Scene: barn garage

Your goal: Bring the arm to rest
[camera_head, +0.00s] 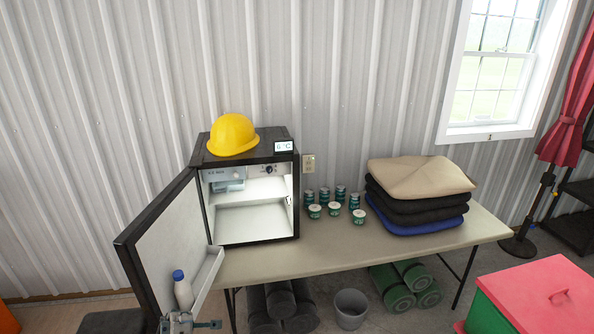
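Part of a grey gripper, which I take to be my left gripper (180,322), shows at the bottom edge of the head view, left of centre. It is just below a white bottle with a blue cap (183,290), by the open fridge door (160,235). Its fingers are cut off by the frame, so I cannot tell whether it is open or shut. The bottle appears to stand at the door's shelf. My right gripper is not in view. The small fridge (255,222) stands open on the table (330,256).
A yellow hard hat (232,134) sits on the fridge. Several small cans (334,209) and folded blankets (415,195) are on the table. Rolled mats (405,285) and a grey bucket (351,308) are underneath. A red-lidded green box (540,298) is at lower right. The table front is clear.

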